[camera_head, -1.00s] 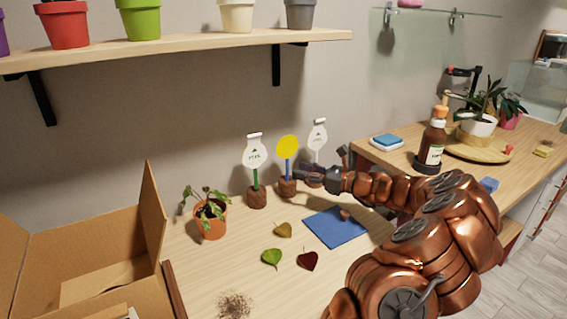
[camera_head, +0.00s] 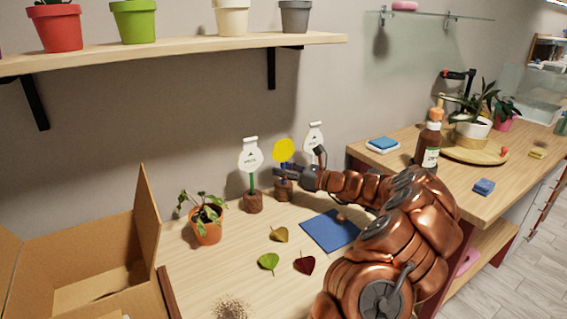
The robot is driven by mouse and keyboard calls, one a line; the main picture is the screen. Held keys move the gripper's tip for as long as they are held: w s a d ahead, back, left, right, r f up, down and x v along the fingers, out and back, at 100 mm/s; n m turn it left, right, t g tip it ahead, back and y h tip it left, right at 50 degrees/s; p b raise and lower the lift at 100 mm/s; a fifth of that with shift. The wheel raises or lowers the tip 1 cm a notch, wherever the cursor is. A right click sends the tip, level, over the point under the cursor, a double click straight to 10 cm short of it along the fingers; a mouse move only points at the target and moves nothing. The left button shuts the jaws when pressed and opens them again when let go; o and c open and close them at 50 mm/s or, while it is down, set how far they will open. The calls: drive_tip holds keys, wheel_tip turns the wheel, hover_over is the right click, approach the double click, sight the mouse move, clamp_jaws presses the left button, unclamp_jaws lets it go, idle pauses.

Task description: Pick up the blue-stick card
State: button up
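The blue-stick card has a round yellow head (camera_head: 284,150) and stands upright above a brown holder (camera_head: 283,194) on the wooden table. My gripper (camera_head: 280,173) is at the height of its stick, just below the yellow head, and covers most of the stick. Whether the fingers are around the stick or in front of it, open or closed, is too small to tell. A white card on a green stick (camera_head: 251,158) stands in its own brown holder to the left. Another white card (camera_head: 314,138) stands behind on the right, its lower part hidden by my gripper.
A potted plant (camera_head: 207,220) stands left of the cards. Several loose leaves and a blue mat (camera_head: 330,231) lie in front. An open cardboard box (camera_head: 95,255) is at left, and a shelf (camera_head: 190,50) with pots hangs above.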

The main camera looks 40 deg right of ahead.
drive_tip(key=shift+c, duration=0.2)
clamp_jaws()
wheel_tip(320, 180, up, 18)
drive_tip(key=shift+f+p, duration=0.1)
drive_tip(key=shift+p, duration=0.8)
wheel_tip(320, 180, up, 8)
drive_tip(key=p, duration=0.8)
hover_over(284, 163)
drive_tip(key=shift+w+d+f, duration=0.15)
idle(0.4)
